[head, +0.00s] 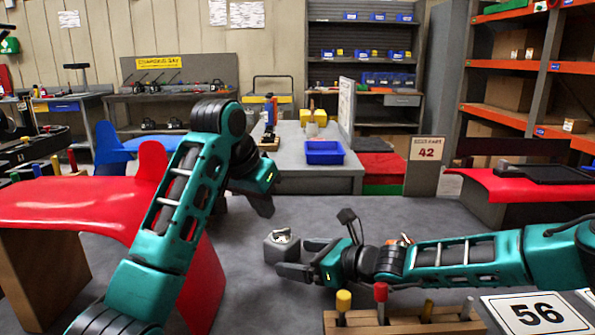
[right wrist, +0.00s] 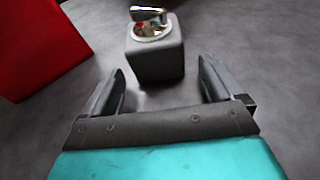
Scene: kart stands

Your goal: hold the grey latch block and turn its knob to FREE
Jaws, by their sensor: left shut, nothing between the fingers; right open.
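The grey latch block (head: 281,249) stands on the grey table top, with a metal knob (head: 283,236) on its top face. In the right wrist view the block (right wrist: 156,58) stands upright just beyond the fingertips, and its knob (right wrist: 149,17) sits in a pale round ring; I cannot read any marking. My right gripper (head: 298,258) is open and low beside the block, its fingers pointing at it from the right; it also shows in the right wrist view (right wrist: 160,75). My left gripper (head: 265,207) is shut and empty, above and behind the block.
A wooden rack (head: 400,323) with coloured-top pegs and a sign reading 56 (head: 538,312) lie at the front right. A red curved panel (head: 70,203) stands at the left. A blue bin (head: 324,152) is on a bench behind.

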